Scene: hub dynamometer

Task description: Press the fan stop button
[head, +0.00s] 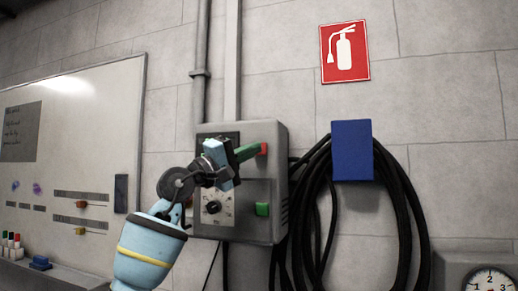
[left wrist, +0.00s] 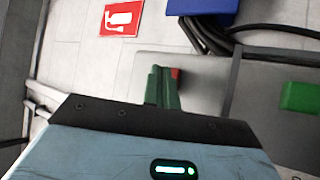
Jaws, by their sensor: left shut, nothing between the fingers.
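A grey control box (head: 262,240) hangs on the wall. It has a red button (head: 264,148) high on its right side, a green button (head: 262,209) below, and a dial (head: 213,207). No label on the buttons is readable. My left gripper (head: 250,151) is shut and empty, its green fingers pointing at the red button. In the left wrist view the fingertips (left wrist: 163,72) are right beside the red button (left wrist: 176,73), which they partly hide; I cannot tell whether they touch it. The green button (left wrist: 302,97) stands clear at the right. My right gripper is not in view.
Black hoses (head: 320,200) hang from a blue holder (head: 352,150) close to the right of the box. A grey conduit (head: 201,60) runs up the wall above the box. A whiteboard (head: 100,120) is at the left, and a gauge (head: 490,281) at the lower right.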

